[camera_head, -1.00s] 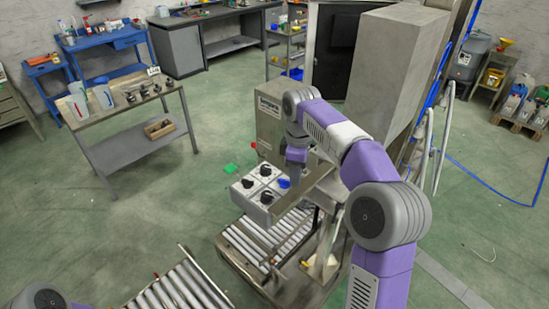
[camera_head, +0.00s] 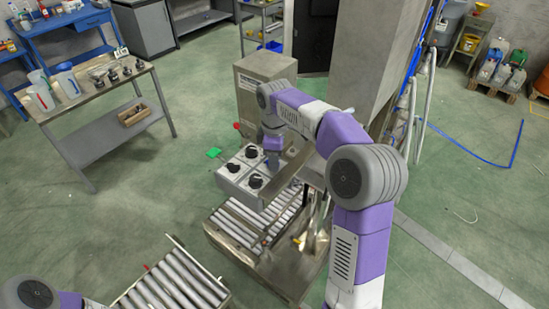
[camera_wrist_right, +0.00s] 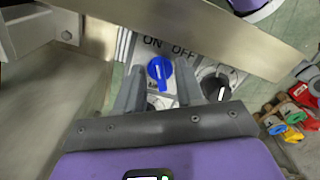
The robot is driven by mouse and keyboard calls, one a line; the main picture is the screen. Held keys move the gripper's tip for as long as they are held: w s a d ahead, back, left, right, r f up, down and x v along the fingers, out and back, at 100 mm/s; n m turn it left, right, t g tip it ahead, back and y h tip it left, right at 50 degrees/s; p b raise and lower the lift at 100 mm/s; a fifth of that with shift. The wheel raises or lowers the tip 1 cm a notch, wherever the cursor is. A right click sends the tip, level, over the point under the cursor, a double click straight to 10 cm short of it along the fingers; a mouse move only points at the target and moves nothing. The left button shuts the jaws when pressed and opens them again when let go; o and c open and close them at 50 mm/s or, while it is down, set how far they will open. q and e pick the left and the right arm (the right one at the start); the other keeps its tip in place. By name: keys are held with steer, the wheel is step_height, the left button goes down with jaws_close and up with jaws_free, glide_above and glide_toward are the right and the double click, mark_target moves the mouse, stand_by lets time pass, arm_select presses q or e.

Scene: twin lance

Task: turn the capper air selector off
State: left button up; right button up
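The capper air selector is a blue knob (camera_wrist_right: 160,69) with a white pointer mark, below the printed words ON and OFF in the right wrist view. The mark looks close to the ON side. My right gripper (camera_wrist_right: 160,75) is open, its two dark fingers on either side of the knob; I cannot tell whether they touch it. In the head view my right gripper (camera_head: 273,160) is over the far right corner of the grey control panel (camera_head: 243,168) and hides the blue knob. My left gripper is out of view; only part of my left arm shows at the lower left.
Several black knobs share the panel, one (camera_wrist_right: 217,84) close right of my fingers. A metal bar (camera_wrist_right: 200,30) crosses the top of the wrist view. A roller conveyor (camera_head: 250,220) lies below the panel. A steel cabinet (camera_head: 255,85) stands behind it.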

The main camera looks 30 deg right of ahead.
jaws_close()
stand_by(0.4)
steer(key=shift+r+m+p, duration=0.1)
steer(key=shift+m+p, duration=0.65)
steer(key=shift+m, duration=0.35)
steer(key=m+p, duration=0.1)
steer(key=m, duration=0.2)
steer(key=shift+a+p, duration=0.1)
steer(key=shift+p, duration=0.2)
steer(key=m+p, duration=0.1)
steer(key=m, duration=0.2)
steer(key=shift+m, duration=0.4)
steer(key=shift+a+m+p, duration=0.1)
steer(key=shift+m+p, duration=0.4)
steer(key=shift+m, duration=1.1)
